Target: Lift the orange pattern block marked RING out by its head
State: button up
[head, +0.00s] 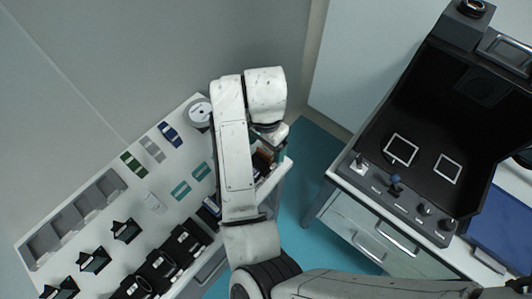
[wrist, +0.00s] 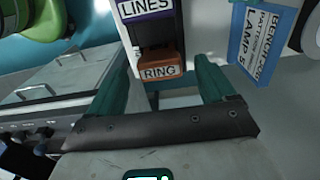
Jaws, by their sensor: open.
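The orange block marked RING (wrist: 160,70) shows in the wrist view, its label facing me, in a dark holder. A purple-framed label reading LINES (wrist: 146,7) is just above it. My gripper (wrist: 160,62) is open, with one green finger on each side of the orange block in the picture. I cannot tell whether the fingers reach past its head or touch it. In the head view a small orange-brown patch (head: 262,158) shows beside my arm, which hides most of that spot.
In the head view, a white table (head: 150,202) carries several blocks, dark stands and a grey tray (head: 72,222). A dark optical box (head: 425,150) stands at right.

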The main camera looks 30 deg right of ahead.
jog(key=shift+c, duration=0.2)
jog(key=c, duration=1.4)
jog(key=shift+r, duration=0.1)
